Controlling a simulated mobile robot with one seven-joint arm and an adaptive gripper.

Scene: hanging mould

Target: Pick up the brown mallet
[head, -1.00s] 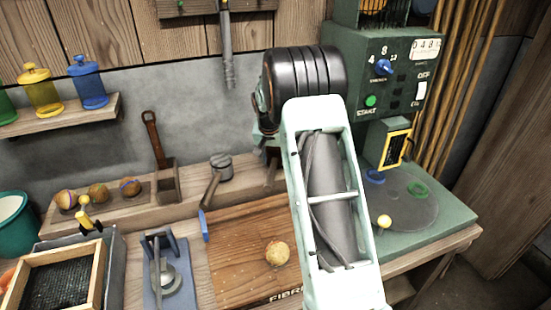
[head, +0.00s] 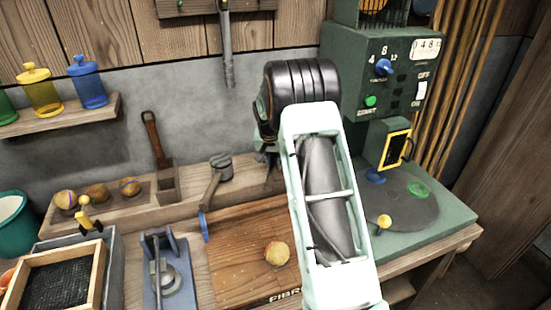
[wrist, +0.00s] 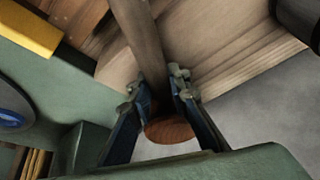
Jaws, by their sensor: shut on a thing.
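My gripper (wrist: 157,88) shows in the wrist view, its two dark fingers closed around a brown wooden shaft, which I take to be the handle of the brown mallet (wrist: 144,38). A round reddish-brown wooden end (wrist: 170,131) shows just past the fingers. The rest of the mallet is cut off or hidden. In the head view my arm covers most of the gripper and what it holds; only dark finger parts show left of the arm, by the back ledge. A different mallet (head: 221,163) with a grey head leans on the ledge to the left.
A wooden board (head: 245,235) with a ball (head: 277,253) lies in front. A green machine (head: 375,75) stands at right, its round plate holding coloured rings. A handled tool (head: 153,140) stands in a wooden block. A framed tray (head: 55,275) is at front left.

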